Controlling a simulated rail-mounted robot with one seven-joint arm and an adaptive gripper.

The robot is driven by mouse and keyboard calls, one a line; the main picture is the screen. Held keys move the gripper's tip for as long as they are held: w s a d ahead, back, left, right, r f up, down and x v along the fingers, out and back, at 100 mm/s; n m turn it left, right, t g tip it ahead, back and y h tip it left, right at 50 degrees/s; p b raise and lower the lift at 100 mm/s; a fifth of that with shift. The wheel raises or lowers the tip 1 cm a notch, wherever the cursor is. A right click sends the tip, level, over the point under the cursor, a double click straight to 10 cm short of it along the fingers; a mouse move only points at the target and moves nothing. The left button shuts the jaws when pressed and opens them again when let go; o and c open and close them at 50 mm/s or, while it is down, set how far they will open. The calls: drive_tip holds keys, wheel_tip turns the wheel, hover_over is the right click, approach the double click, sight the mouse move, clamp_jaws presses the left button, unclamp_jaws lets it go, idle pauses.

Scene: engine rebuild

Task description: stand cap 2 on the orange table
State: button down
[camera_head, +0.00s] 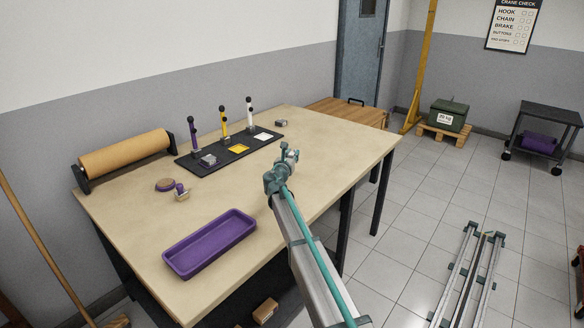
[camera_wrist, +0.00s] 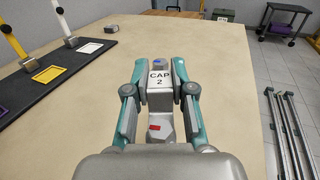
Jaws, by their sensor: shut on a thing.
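Cap 2 (camera_wrist: 160,82) is a grey metal block with a white "CAP 2" label and a small blue mark at its top. My gripper (camera_wrist: 161,70) is shut on it, with a teal finger on each side. In the head view my gripper (camera_head: 286,160) is over the right part of the beige workbench (camera_head: 215,200); the cap is mostly hidden there. I cannot tell the cap's height above the top. No clearly orange table shows; a wooden brown-orange top (camera_head: 345,113) stands behind the workbench's far end.
A black mat (camera_head: 218,148) carries purple, yellow and white posts and coloured squares. Small metal blocks sit on the mat (camera_head: 208,160) and beyond its end (camera_head: 281,123). The bench's middle is clear.

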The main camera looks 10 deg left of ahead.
drive_tip(key=w+f, duration=0.4)
drive_tip(key=w, duration=0.1)
drive_tip(key=w+f+p, duration=0.1)
drive_tip(key=w+f, duration=0.1)
drive_tip(key=shift+w+a+f, duration=0.3)
drive_tip(key=shift+a+f, duration=0.05)
drive_tip(key=shift+a, duration=0.05)
drive_tip(key=f+p, duration=0.1)
drive_tip(key=f, duration=0.2)
drive_tip(key=shift+w, duration=0.2)
drive_tip(key=shift+f, duration=0.25)
drive_tip(key=shift+f, duration=0.2)
drive_tip(key=c, duration=1)
unclamp_jaws()
drive_tip(key=shift+r, duration=0.15)
